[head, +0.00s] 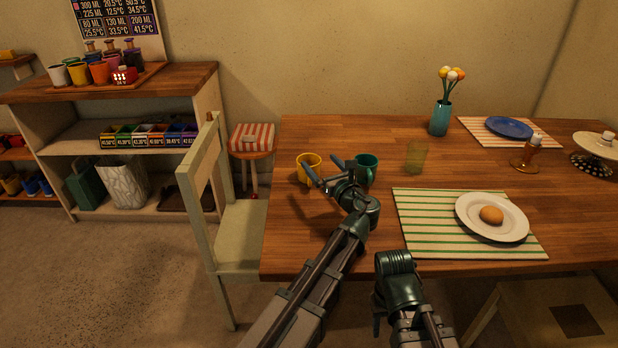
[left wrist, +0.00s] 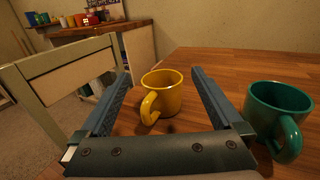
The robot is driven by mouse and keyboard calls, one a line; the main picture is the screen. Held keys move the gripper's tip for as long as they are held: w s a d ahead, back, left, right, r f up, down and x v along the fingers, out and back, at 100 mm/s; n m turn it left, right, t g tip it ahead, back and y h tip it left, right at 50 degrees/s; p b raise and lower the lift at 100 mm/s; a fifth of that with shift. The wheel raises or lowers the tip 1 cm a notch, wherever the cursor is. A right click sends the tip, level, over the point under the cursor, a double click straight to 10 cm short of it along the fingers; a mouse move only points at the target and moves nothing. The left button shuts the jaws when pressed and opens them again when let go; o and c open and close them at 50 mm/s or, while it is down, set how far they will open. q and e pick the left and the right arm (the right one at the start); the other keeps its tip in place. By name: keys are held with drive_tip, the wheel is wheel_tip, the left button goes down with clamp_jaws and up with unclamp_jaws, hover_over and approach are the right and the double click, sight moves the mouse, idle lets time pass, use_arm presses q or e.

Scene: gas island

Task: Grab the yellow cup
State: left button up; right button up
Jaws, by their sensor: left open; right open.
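The yellow cup (head: 305,174) stands upright near the left edge of the wooden table. In the left wrist view the yellow cup (left wrist: 165,96) shows ahead between the two fingers, its handle turned toward me and slightly left. My left gripper (head: 322,171) is open and empty, its fingers pointing toward the cup. In the head view one fingertip overlaps the cup's right side; I cannot tell whether it touches. My right arm is low at the table's front edge; its fingers cannot be seen.
A teal cup (head: 367,166) stands close on the right, just outside the right finger in the left wrist view (left wrist: 278,108). A green glass (head: 416,157), a striped placemat (head: 420,225) and a plate (head: 470,226) lie farther right. A pale chair (head: 240,232) stands at the table's left edge.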

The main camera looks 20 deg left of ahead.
sight(321, 194)
use_arm(q)
wheel_tip(321, 194, down, 7)
drive_tip(key=b, duration=0.6)
drive_tip(key=shift+r, duration=0.1)
drive_tip(key=shift+w+a+r, duration=0.2)
drive_tip(key=shift+w+a, duration=0.15)
drive_tip(key=shift+w, duration=0.15)
drive_tip(key=shift+x, duration=3.2)
drive_tip(key=shift+s, duration=0.1)
drive_tip(key=c, duration=1.3)
